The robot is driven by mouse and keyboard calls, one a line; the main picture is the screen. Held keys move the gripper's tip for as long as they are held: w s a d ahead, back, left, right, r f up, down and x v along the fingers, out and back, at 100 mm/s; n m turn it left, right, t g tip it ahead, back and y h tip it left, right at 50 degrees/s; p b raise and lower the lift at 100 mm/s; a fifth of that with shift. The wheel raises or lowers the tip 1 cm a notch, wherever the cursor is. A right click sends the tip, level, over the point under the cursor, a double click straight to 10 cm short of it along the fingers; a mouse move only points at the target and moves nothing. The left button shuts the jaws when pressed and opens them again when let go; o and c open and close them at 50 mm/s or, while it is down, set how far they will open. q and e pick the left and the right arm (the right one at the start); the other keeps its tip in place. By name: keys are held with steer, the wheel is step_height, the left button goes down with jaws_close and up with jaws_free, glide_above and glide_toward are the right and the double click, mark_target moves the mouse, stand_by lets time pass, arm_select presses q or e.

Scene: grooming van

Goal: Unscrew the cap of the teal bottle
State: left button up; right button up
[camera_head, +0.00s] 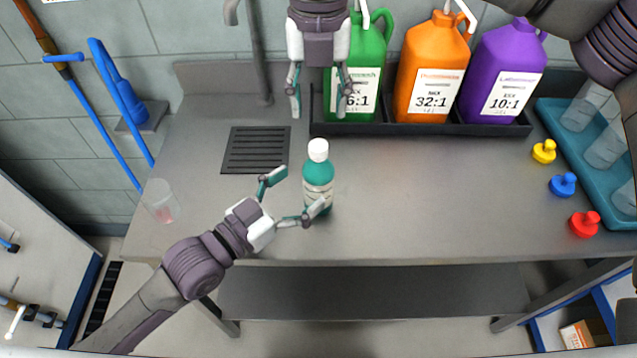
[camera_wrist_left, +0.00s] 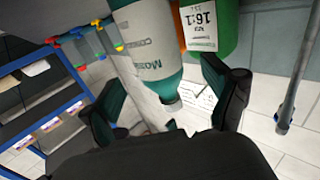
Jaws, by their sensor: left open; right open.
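The teal bottle (camera_head: 318,172) stands upright on the grey counter, with a white cap (camera_head: 318,149) on its top and a pale label. My left gripper (camera_head: 299,191) is open, its fingers spread toward the bottle's near left side. In the left wrist view the bottle (camera_wrist_left: 140,12) appears upside down between and beyond the open fingers (camera_wrist_left: 166,76); I cannot tell whether either finger touches it. My right gripper (camera_head: 319,105) is open and empty, pointing down, above and behind the cap in the picture. It partly hides the green jug.
A black tray (camera_head: 420,130) at the back holds green (camera_head: 370,45), orange (camera_head: 432,50) and purple (camera_head: 505,55) jugs. A drain grate (camera_head: 255,150) and clear cup (camera_head: 160,202) are left. Yellow, blue and red stoppers (camera_head: 563,185) sit right, by a teal tray (camera_head: 556,120). The counter's middle right is clear.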

mark_target(307, 184)
arm_select(q)
steer(key=shift+x, duration=2.55)
jaws_close()
